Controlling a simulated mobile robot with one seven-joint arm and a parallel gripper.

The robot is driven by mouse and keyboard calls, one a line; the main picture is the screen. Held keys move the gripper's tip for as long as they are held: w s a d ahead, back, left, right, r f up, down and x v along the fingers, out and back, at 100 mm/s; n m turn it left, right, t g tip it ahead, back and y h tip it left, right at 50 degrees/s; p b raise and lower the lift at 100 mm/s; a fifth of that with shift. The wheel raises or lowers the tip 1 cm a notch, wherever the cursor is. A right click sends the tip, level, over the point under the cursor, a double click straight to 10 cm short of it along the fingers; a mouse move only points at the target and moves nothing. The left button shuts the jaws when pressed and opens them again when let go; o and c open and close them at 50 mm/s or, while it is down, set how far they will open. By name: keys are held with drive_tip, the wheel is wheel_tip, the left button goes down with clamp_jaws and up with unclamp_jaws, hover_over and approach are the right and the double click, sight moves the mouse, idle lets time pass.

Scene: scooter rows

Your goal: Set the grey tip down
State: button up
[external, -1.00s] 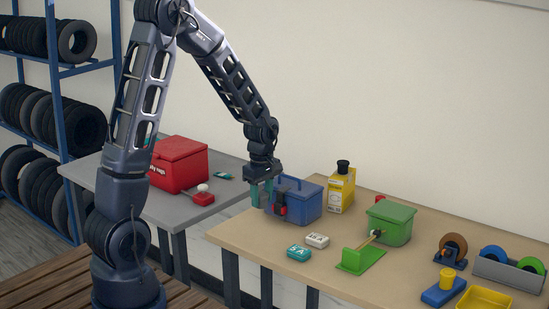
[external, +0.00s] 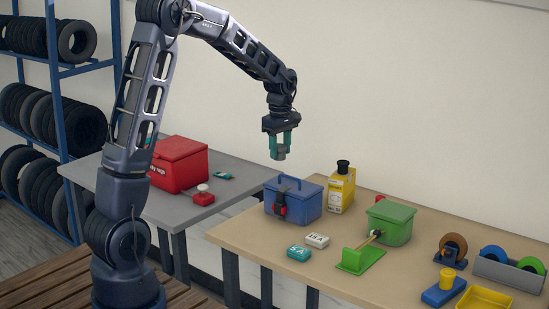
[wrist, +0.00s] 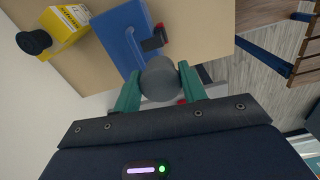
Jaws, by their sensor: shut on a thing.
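My gripper (external: 281,151) is shut on the grey tip (external: 281,155) and holds it in the air above the blue box (external: 293,201). In the wrist view the grey tip (wrist: 160,78) is a round, dull grey piece between the two green fingers of my gripper (wrist: 160,84). The blue box, with a dark and red latch on its front, stands on the tan table below and also shows in the wrist view (wrist: 118,38). The underside of the tip is hidden in the wrist view.
On the tan table (external: 335,255) are a yellow bottle (external: 341,190), a green box (external: 390,225), a green stand (external: 360,260), a teal block (external: 298,253) and a white block (external: 317,240). A red box (external: 179,164) stands on the grey table. The front table edge has bare room.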

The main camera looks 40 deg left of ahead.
drive_tip(key=w+a+f, duration=0.1)
drive_tip(key=w+a, duration=0.2)
drive_tip(key=w, duration=0.9)
drive_tip(key=w+a, duration=0.3)
drive_tip(key=w, duration=0.8)
drive_tip(key=shift+m, duration=0.3)
drive_tip(key=f, duration=2)
drive_tip(key=shift+w+a+f, duration=0.1)
drive_tip(key=shift+w+a, duration=0.1)
drive_tip(key=shift+w, duration=0.05)
drive_tip(key=shift+f, duration=0.15)
drive_tip(key=o, duration=0.9)
drive_tip(key=shift+o, duration=0.2)
